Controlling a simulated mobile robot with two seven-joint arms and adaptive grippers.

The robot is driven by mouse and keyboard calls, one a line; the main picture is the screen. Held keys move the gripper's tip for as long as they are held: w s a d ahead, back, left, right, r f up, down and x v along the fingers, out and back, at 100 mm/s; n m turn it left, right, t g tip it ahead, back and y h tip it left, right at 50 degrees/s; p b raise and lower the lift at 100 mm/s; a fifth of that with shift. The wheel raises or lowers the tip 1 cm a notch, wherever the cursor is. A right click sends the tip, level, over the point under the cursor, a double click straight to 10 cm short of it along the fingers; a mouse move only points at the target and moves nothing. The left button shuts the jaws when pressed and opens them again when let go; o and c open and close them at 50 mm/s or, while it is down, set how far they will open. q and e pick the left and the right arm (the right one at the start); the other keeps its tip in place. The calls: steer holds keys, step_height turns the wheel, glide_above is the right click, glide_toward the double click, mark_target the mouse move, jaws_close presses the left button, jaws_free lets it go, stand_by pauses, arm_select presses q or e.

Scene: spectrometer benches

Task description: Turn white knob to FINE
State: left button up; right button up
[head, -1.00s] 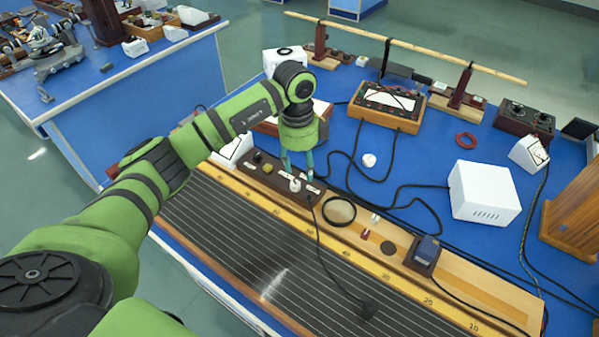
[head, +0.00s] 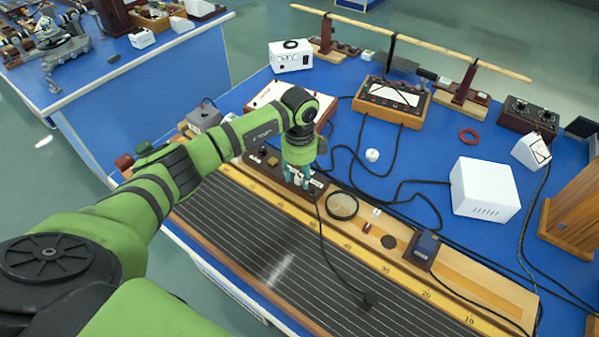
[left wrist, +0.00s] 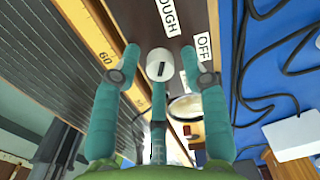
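The white knob (left wrist: 160,64), round with a dark line on its face, stands on the dark wooden panel (left wrist: 188,24) in the left wrist view. A label ending in "OUGH" (left wrist: 168,16) is above it, and an "OFF" label (left wrist: 203,47) is to its right. No FINE label is readable. I cannot tell which label the line points to. My left gripper (left wrist: 160,66) is open, its teal fingers spread around the knob with gaps at both sides. In the head view my left gripper (head: 303,183) is low over the panel and hides the knob. My right gripper is not in view.
A yellow ruler (head: 355,247) runs along the striped board (head: 270,245) in front of the panel. Black cables cross the blue table. A white box (head: 484,188) is farther right.

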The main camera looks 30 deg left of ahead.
arm_select(q)
jaws_close()
steer(key=shift+m+b, duration=0.3)
steer(key=shift+m, duration=0.2)
steer(key=m+b, duration=0.2)
steer(key=m, duration=0.2)
steer(key=shift+f+m+b, duration=0.1)
steer(key=shift+m+b, duration=0.2)
steer(key=shift+m, duration=0.1)
steer(key=m+b, duration=0.3)
steer(key=m, duration=0.3)
steer(key=shift+b, duration=0.35)
steer(key=m+b, duration=0.3)
steer(key=m, duration=0.3)
steer(key=shift+m+b, duration=0.3)
steer(key=shift+b, duration=0.1)
steer(key=m+b, duration=0.2)
steer(key=m, duration=0.3)
steer(key=shift+m+b, duration=0.3)
